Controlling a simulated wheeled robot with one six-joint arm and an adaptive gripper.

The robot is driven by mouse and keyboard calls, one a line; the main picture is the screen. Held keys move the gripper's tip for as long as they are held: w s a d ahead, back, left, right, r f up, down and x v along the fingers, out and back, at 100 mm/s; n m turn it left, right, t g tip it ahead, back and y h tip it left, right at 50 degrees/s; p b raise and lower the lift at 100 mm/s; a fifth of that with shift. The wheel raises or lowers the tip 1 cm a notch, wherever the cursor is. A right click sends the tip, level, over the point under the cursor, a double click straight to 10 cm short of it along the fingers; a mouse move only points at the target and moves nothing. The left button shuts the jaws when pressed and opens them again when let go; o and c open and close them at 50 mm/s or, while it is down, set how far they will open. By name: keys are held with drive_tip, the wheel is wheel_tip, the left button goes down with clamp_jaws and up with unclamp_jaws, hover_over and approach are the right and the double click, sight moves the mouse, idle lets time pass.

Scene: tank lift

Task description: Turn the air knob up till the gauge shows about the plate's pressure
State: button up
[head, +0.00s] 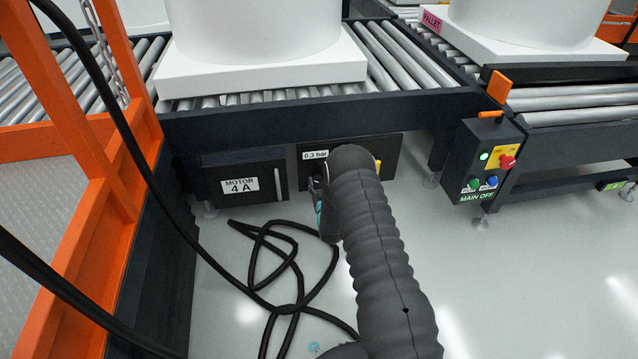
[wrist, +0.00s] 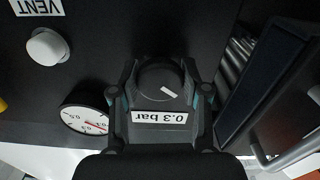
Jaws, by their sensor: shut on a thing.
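In the wrist view, which shows the panel upside down, the dark round air knob (wrist: 160,82) carries a white pointer line that sits slanted. My gripper (wrist: 158,76) has a finger on each side of the knob and is shut on it. The white plate (wrist: 173,117) reading 0.3 bar is beside the knob; it also shows in the head view (head: 315,155). The round white gauge (wrist: 84,119) has a red mark or needle, partly covered by my gripper, and its exact reading is too small to tell. In the head view my arm hides the knob and gauge.
A white vent button (wrist: 47,47) sits near the VENT label (wrist: 37,6). The MOTOR 4A box (head: 240,184) is left of the panel. A black hose (head: 285,270) lies coiled on the floor. The control box (head: 487,160) stands right, below the roller conveyor (head: 400,55).

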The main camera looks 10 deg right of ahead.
drive_tip(key=m, duration=0.6)
drive_tip(key=shift+a+m, duration=0.1)
drive_tip(key=shift+m, duration=0.2)
drive_tip(key=m, duration=0.6)
drive_tip(key=shift+r, duration=0.1)
idle(0.3)
drive_tip(key=o, duration=1.2)
drive_tip(key=shift+a, duration=0.1)
drive_tip(key=shift+c, duration=0.2)
drive_tip(key=shift+s, duration=0.1)
drive_tip(key=s, duration=1.1)
drive_tip(key=shift+s, duration=0.4)
